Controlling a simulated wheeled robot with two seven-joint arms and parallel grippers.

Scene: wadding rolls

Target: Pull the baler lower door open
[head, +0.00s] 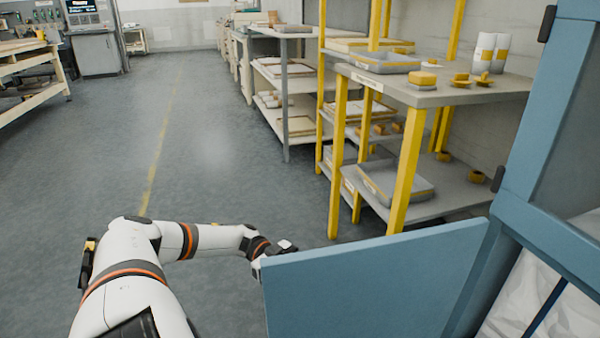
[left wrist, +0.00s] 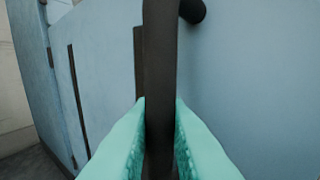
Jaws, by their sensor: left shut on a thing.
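The baler's blue lower door (head: 375,282) stands swung out from the blue baler frame (head: 555,235) at the right of the head view. My left arm reaches to the door's free edge, and its gripper is mostly hidden behind the panel there. In the left wrist view the teal fingers of my left gripper (left wrist: 160,125) are shut on a dark upright bar handle (left wrist: 160,60) on the blue door face (left wrist: 255,75). My right gripper is in neither view.
White bagged material (head: 570,310) shows inside the baler. A yellow-posted shelf (head: 440,95) with trays and yellow parts stands behind the door. A workbench (head: 25,60) is at the far left. The grey floor (head: 215,130) is clear in the middle.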

